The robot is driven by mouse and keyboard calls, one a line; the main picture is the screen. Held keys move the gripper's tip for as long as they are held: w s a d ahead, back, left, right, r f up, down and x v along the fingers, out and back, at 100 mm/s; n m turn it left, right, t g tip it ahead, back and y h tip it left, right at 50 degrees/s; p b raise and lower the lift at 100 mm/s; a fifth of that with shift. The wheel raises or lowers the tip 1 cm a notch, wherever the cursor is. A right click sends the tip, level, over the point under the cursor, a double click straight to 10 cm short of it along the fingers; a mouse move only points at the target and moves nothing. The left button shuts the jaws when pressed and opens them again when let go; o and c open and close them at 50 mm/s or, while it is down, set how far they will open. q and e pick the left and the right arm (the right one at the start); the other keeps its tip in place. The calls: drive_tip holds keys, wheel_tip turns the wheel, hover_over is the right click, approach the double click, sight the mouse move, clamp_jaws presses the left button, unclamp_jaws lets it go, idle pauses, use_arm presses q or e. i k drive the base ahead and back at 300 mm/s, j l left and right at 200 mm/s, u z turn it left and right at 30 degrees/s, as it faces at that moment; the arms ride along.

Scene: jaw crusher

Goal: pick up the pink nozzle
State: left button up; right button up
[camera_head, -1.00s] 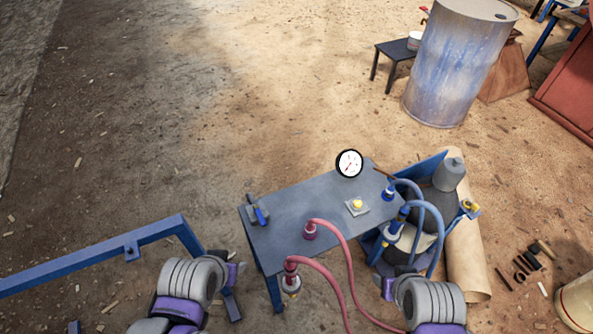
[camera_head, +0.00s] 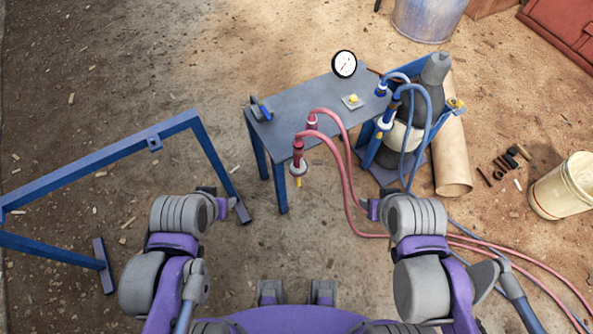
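The pink nozzle (camera_head: 298,165) hangs at the front edge of the grey table (camera_head: 300,107), with its pink hose curving off to the right. Its lower end is pale with a yellow tip pointing down. A second pink fitting (camera_head: 312,122) stands on the table just behind it, with its own pink hose. My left gripper (camera_head: 226,204) is to the left of the nozzle and lower in the picture, apart from it. My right gripper (camera_head: 371,207) is to the right and lower, close to the pink hoses. The fingers of both are small and partly hidden by my wrists.
A blue metal frame (camera_head: 90,170) stands at left. On the table are a gauge (camera_head: 344,64), a yellow button (camera_head: 352,99) and a blue-handled part (camera_head: 262,108). Blue hoses (camera_head: 408,135) and a grey cylinder (camera_head: 433,90) are at right. A bucket (camera_head: 565,186) stands far right.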

sight(298, 166)
drive_tip(key=z, duration=3.5)
drive_tip(key=i+j+u, duration=0.1)
drive_tip(key=i+u, duration=0.2)
drive_tip(key=i, duration=0.75)
drive_tip(key=u, duration=3.15)
